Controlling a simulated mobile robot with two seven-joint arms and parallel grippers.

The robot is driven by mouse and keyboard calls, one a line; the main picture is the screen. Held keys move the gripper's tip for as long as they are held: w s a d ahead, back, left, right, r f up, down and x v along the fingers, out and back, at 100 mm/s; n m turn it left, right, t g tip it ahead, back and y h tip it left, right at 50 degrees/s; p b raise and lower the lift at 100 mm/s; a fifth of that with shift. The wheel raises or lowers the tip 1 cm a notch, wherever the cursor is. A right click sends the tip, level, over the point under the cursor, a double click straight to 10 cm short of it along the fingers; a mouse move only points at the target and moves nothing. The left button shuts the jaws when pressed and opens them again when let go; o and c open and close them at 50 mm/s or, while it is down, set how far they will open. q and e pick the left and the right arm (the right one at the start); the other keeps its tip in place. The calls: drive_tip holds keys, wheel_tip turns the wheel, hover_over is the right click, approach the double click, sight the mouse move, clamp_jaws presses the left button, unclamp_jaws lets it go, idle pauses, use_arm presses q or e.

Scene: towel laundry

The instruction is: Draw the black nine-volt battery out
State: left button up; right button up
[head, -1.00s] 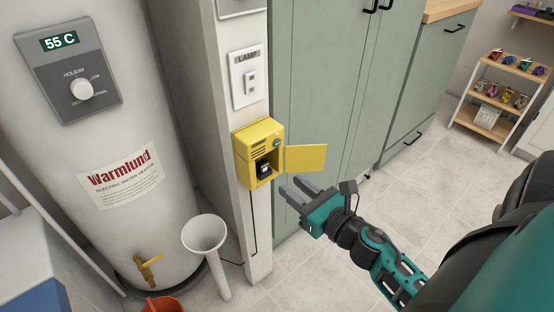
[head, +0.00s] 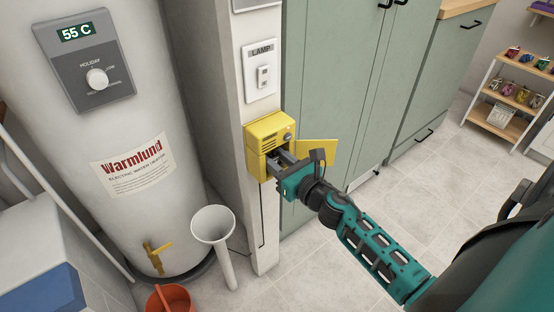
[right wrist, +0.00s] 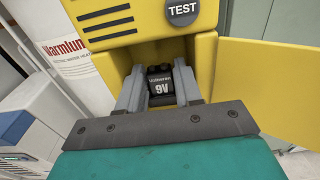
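My right gripper (head: 276,160) reaches into the compartment. In the right wrist view its two fingers (right wrist: 160,92) stand apart, one on each side of the battery; I cannot tell whether they touch it. The box's yellow door (head: 317,152) hangs open to the right. My left gripper is not in view.
The box is on a pale post (head: 254,220) below the lamp switch (head: 262,72). A water heater (head: 140,110) and a white funnel (head: 213,226) stand left. Green cabinets (head: 335,80) stand behind. An orange bucket (head: 172,300) is at the bottom.

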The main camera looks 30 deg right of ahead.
clamp_jaws()
drive_tip(key=shift+r+p, duration=1)
drive_tip(key=shift+r, duration=0.15)
drive_tip(key=shift+f, duration=0.1)
drive_tip(key=s+b, duration=0.2)
drive_tip(key=s, duration=0.8)
drive_tip(key=shift+d, duration=0.4)
idle(0.5)
